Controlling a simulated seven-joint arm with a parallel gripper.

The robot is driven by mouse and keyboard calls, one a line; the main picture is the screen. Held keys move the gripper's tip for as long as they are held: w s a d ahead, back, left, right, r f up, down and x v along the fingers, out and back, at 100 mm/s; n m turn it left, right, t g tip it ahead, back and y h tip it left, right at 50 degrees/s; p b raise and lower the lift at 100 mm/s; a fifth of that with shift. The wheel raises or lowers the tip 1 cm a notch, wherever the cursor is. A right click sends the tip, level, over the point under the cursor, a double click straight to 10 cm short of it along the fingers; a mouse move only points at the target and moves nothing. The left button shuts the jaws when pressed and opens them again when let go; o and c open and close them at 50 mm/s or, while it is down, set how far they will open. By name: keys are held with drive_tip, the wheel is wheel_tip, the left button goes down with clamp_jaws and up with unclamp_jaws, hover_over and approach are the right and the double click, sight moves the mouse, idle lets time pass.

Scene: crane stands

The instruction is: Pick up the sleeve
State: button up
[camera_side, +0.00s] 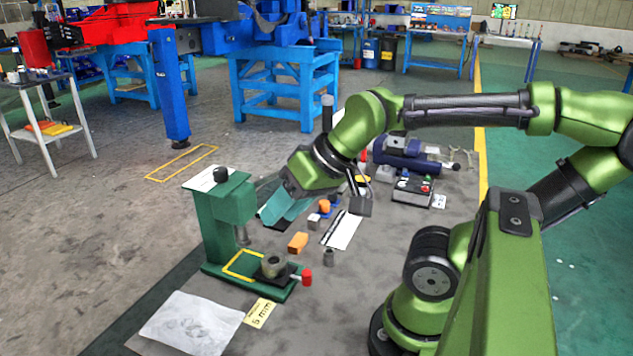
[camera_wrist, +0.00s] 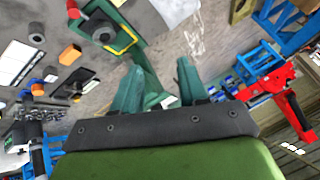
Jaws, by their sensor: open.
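A small grey cylinder (camera_side: 328,258), which looks like the sleeve, stands on the bench right of the green press. It also shows in the wrist view (camera_wrist: 36,32) at upper left. A wider grey ring (camera_side: 272,266) sits on the base of the green press (camera_side: 225,215); I cannot be certain which of the two is called the sleeve. My gripper (camera_side: 279,212) has teal fingers, is open with nothing between them, and hangs above the bench beside the press head. The wrist view shows its two fingers (camera_wrist: 159,72) apart, clear of both grey pieces.
An orange block (camera_side: 298,242) lies between press and cylinder. A red knob (camera_side: 307,277) sticks out from the press base. A white sheet (camera_side: 192,323) and yellow label (camera_side: 260,313) lie in front.

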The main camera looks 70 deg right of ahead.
drive_tip(key=o, duration=0.3)
